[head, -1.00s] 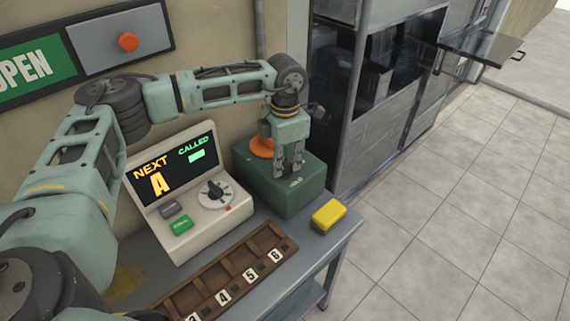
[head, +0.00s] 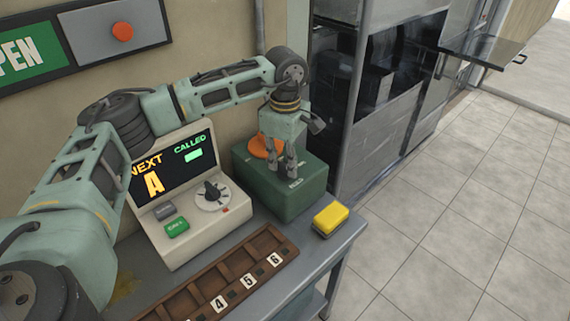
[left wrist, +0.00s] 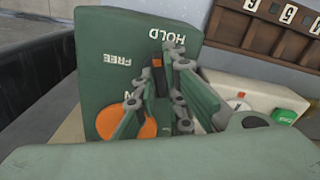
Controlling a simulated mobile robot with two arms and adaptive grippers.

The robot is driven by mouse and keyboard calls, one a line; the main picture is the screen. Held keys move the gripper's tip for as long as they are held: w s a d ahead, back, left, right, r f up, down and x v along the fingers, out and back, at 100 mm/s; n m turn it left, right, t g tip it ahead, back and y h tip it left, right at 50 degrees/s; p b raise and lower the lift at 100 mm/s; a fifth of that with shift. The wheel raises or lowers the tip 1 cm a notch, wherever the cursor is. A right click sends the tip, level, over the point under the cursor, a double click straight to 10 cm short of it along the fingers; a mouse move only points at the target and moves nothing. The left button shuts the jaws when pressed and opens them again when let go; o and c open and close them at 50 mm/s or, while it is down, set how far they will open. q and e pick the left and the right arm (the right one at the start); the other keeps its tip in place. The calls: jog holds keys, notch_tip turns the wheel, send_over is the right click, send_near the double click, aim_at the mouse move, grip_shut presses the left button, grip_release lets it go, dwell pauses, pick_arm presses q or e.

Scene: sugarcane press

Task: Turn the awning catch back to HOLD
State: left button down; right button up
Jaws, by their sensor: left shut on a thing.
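The awning catch is on a green box (head: 290,200) at the right end of the counter, with an orange disc (head: 260,147) on top. In the left wrist view the box top (left wrist: 105,30) carries the words HOLD and FREE, and the orange disc (left wrist: 138,128) is partly behind a finger. My left gripper (head: 283,173) points down over the box. It is shut on the catch's dark lever (left wrist: 157,75), which has an orange tip just below the word HOLD. The fingers hide much of the lever. My right gripper is out of view.
A console (head: 188,240) with a NEXT/CALLED screen, dial and green button stands left of the box. A yellow block (head: 330,219) lies to its right near the counter edge. A brown numbered rack (head: 212,284) lies in front. A dark cabinet (head: 360,120) stands behind.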

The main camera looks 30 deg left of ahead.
aim_at(286, 164)
pick_arm(q)
jog(key=shift+w+r+m+b, duration=0.1)
jog(key=shift+m+b, duration=0.3)
jog(key=shift+m, duration=1.3)
jog(key=c, duration=1.8)
grip_release()
notch_tip(286, 164, up, 12)
jog(key=shift+f, duration=0.1)
